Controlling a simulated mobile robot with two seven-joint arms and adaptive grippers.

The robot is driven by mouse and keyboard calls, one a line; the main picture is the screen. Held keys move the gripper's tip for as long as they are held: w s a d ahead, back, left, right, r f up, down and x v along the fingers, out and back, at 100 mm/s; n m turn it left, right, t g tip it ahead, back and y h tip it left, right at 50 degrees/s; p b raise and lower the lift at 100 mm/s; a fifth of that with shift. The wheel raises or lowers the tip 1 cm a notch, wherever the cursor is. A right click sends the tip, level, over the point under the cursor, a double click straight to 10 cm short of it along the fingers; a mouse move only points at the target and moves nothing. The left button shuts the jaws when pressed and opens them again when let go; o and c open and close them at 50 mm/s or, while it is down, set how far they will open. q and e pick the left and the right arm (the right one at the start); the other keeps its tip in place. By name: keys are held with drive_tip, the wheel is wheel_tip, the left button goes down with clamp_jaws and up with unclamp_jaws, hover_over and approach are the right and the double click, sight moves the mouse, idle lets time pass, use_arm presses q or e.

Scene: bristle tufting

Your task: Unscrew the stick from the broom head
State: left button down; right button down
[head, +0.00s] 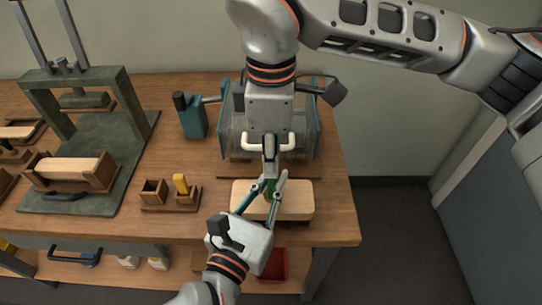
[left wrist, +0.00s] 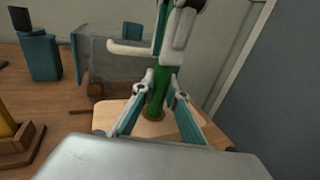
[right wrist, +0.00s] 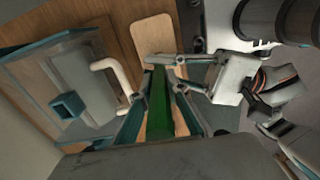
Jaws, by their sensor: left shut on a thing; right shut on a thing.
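The green stick (head: 269,188) stands upright on the broom head, a pale wooden block (head: 298,201) with rounded corners near the front right of the bench. My left gripper (left wrist: 159,92) comes in from the front and is shut on the stick a little above the block. My right gripper (right wrist: 160,94) comes down from above and is shut on the upper part of the stick (right wrist: 160,118). The right gripper hides the stick's top in the head view. The stick's base meets the block in the left wrist view (left wrist: 153,115); any thread there cannot be seen.
A machine with clear guard panels (head: 225,139) stands close behind the broom head. Left of it are a teal device (head: 194,118), small wooden boxes (head: 153,193), a yellow-handled item (head: 181,184) and a green press (head: 77,80). The bench ends just right of the block.

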idle(0.6)
drive_tip(key=c, duration=2)
unclamp_jaws()
drive_tip(key=shift+o, duration=0.2)
drive_tip(key=shift+r, duration=0.1)
